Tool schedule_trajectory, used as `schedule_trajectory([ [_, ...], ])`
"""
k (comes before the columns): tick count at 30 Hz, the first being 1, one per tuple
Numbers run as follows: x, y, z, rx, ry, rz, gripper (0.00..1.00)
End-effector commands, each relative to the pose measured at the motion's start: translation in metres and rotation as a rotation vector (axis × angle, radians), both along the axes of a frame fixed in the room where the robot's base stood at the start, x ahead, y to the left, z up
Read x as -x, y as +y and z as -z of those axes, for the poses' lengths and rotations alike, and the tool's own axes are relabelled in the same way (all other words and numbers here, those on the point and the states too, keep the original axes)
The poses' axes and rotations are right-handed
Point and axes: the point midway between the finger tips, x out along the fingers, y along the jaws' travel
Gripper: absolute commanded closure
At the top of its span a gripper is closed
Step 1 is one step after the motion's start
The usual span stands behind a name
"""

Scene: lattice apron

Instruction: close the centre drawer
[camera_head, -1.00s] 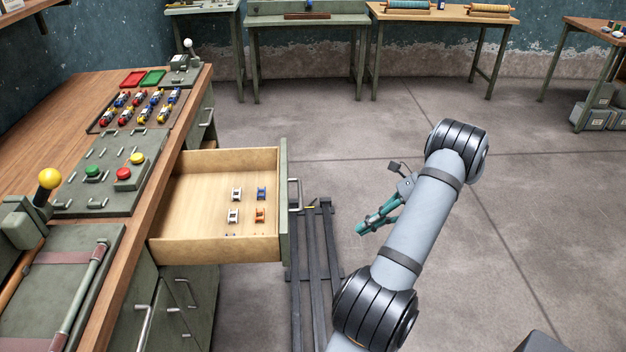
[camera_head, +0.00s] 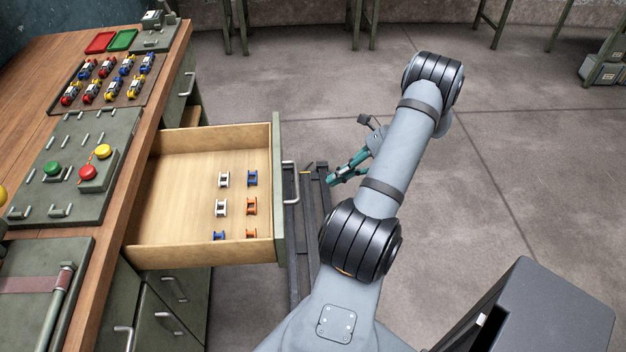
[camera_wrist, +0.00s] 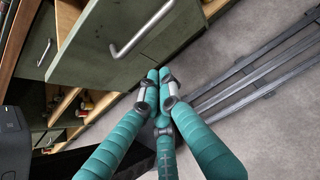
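The centre drawer (camera_head: 160,255) stands pulled out from the workbench, with several small white, blue and orange spools lying inside. Its green front (camera_head: 279,215) carries a metal bar handle (camera_head: 292,183). In the wrist view the drawer front (camera_wrist: 95,50) and handle (camera_wrist: 142,32) are close beyond the fingertips. My gripper (camera_head: 332,180) has teal fingers and is to the right of the handle, apart from it in the head view. In the wrist view the fingertips of my gripper (camera_wrist: 158,76) are together and nothing shows between them. Whether they touch the drawer front is unclear.
The wooden workbench (camera_head: 60,70) on the left bears a button panel (camera_head: 50,150) and a tray of toy cars (camera_head: 105,80). More green drawers (camera_head: 165,310) are below. A dark floor rail (camera_head: 308,215) runs beneath my arm. Floor to the right is largely clear.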

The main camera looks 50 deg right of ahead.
Motion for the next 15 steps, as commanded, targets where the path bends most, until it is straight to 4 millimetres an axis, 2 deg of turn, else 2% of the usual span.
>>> schedule_trajectory([
  [4,-0.016,0.019,0.019,-0.004,0.002,-0.002,1.00],
  [9,-0.032,0.036,0.013,-0.001,0.001,-0.002,1.00],
  [15,-0.041,0.045,0.012,0.000,0.000,-0.001,1.00],
])
